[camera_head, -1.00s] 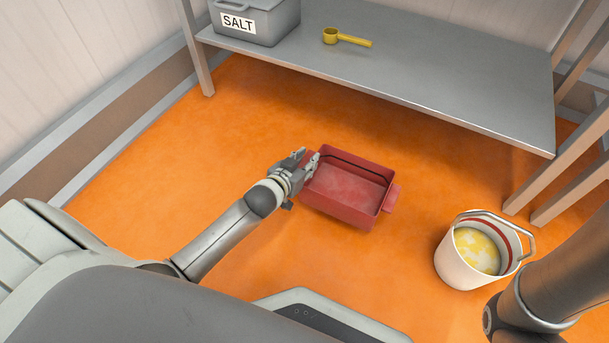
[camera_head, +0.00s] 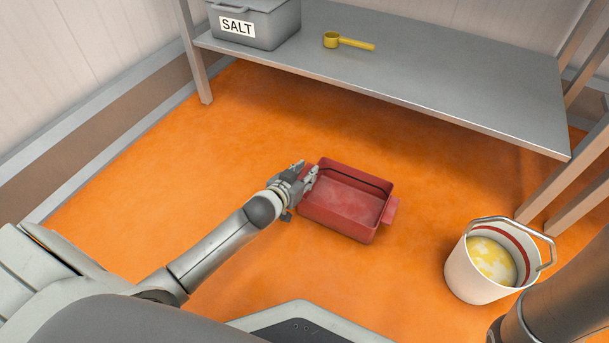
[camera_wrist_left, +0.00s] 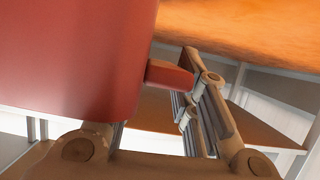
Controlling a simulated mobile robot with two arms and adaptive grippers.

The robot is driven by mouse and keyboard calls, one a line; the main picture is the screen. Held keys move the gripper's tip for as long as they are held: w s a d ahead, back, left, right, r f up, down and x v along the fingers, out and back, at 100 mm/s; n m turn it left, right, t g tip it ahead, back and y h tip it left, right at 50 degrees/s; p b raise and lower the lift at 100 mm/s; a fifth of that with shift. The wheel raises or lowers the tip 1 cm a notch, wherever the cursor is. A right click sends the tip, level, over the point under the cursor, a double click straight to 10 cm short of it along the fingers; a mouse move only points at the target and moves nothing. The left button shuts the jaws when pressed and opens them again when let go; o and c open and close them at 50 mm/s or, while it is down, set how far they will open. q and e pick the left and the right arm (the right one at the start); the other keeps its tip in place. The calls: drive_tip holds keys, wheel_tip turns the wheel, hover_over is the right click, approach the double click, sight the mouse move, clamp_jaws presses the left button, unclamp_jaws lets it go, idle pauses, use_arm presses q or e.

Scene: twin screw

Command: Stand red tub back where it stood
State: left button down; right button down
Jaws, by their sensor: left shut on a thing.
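The red tub (camera_head: 345,211) is an open rectangular box with a small tab handle at each end, and it looks empty. It is at the middle of the head view, over the orange floor. I cannot tell whether its base touches the floor. My left gripper (camera_head: 307,176) is at its left end, shut on that end's handle. In the left wrist view the tub's red wall (camera_wrist_left: 75,50) fills the upper left, and the handle (camera_wrist_left: 168,76) sticks out by the gripper's fingers. My right gripper is out of view; only part of that arm shows at the lower right.
A white bucket (camera_head: 462,270) with yellowish contents stands right of the tub. A grey low shelf (camera_head: 450,90) along the back carries a grey SALT bin (camera_head: 270,30) and a yellow scoop (camera_head: 348,43). Orange floor is clear left of and behind the tub.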

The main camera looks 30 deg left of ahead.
use_arm(q)
drive_tip(key=shift+f, duration=0.1)
drive_tip(key=c, duration=1.1)
unclamp_jaws()
drive_tip(key=shift+f, duration=0.1)
drive_tip(key=shift+c, duration=0.2)
drive_tip(key=shift+s+r+p, duration=0.3)
drive_tip(key=shift+r, duration=0.05)
drive_tip(key=p+v, duration=0.7)
drive_tip(key=v, duration=0.4)
drive_tip(key=shift+s, duration=0.2)
